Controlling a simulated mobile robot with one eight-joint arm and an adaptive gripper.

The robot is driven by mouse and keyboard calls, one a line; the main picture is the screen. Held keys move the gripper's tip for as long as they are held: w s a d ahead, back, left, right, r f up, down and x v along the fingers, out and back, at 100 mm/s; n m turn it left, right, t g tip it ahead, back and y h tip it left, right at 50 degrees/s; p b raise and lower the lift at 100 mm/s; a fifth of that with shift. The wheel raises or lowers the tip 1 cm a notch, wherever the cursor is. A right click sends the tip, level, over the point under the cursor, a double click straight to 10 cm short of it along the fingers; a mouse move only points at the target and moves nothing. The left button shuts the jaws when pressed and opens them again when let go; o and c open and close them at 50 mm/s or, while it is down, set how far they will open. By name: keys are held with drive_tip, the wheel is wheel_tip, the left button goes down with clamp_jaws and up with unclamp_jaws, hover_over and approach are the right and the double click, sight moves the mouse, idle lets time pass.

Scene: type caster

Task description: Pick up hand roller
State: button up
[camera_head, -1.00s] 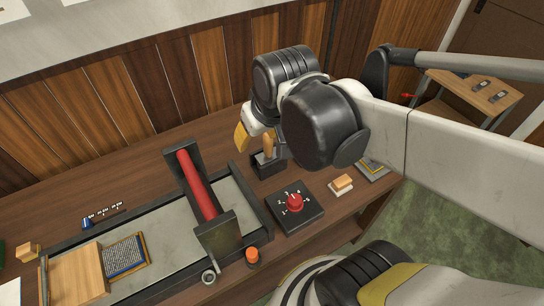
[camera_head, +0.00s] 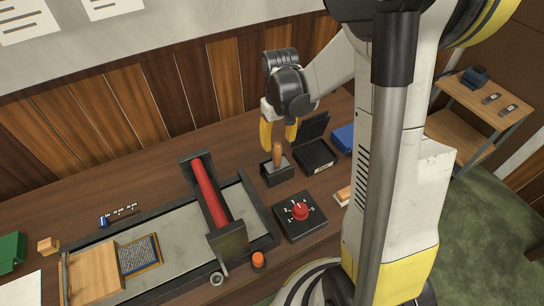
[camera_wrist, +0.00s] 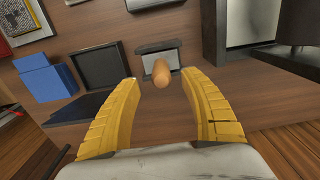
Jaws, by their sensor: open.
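The hand roller's wooden handle (camera_head: 277,152) stands upright in a dark holder (camera_head: 270,178) on the table. In the wrist view the handle (camera_wrist: 162,72) points toward the camera, in front of the holder (camera_wrist: 159,47). The roller's lower part is hidden in or behind the holder. My gripper (camera_head: 279,146) has yellow fingers and is just above and around the handle's top in the head view. In the wrist view my gripper (camera_wrist: 163,88) is open, with the handle between and slightly beyond the fingertips. No contact is visible.
The press with a red roller (camera_head: 209,193) stands left of the holder. A black dial box (camera_head: 300,217) is in front of it. An open black box (camera_head: 315,156) and a blue box (camera_head: 343,137) lie to the right. The wood-panelled wall is behind.

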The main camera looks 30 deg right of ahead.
sight(277, 161)
drive_tip(key=f+b, duration=0.1)
drive_tip(key=f, duration=0.4)
drive_tip(key=f+b, duration=0.2)
drive_tip(key=f, duration=0.3)
drive_tip(key=shift+w+a+f, duration=0.1)
drive_tip(key=shift+w+f, duration=0.05)
drive_tip(key=shift+w, duration=0.05)
clamp_jaws()
